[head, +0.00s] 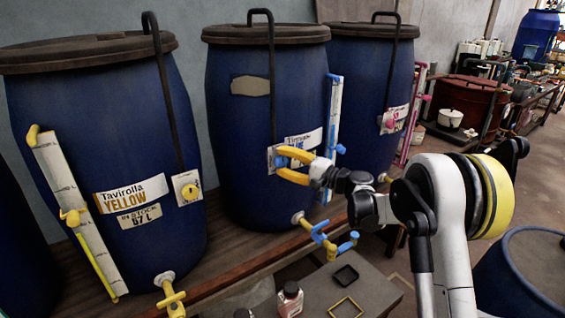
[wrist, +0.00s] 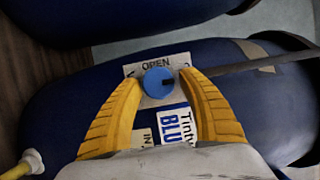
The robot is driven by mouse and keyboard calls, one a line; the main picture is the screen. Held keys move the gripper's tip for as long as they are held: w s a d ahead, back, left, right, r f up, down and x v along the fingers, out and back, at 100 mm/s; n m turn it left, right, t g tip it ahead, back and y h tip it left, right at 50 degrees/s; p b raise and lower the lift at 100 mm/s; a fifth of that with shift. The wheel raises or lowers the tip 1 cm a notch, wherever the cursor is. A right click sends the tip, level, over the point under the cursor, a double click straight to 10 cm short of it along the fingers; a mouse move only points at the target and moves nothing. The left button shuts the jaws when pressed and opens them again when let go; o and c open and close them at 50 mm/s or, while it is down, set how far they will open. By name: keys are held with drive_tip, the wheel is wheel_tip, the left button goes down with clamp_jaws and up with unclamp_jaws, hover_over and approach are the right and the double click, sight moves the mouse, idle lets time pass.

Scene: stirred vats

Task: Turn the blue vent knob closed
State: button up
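The blue vent knob (wrist: 159,82) is on the middle blue vat (head: 238,120), which also fills much of the wrist view (wrist: 250,110). A pale plate behind the knob reads "OPEN" above it in the wrist view. A dark mark shows on the knob's right side. My gripper (wrist: 160,78) is open, its two yellow fingers on either side of the knob, with narrow gaps; I cannot tell whether either finger touches it.
A vat labelled Tavirolla YELLOW (head: 140,190) with a yellow knob (head: 190,191) stands to the left. A third blue vat (head: 365,100) with a pink knob stands to the right. A blue tap (head: 320,236) sticks out below my gripper. A dark stir rod handle (head: 271,80) runs down the middle vat.

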drive_tip(key=shift+o, duration=0.3)
drive_tip(key=v, duration=1.2)
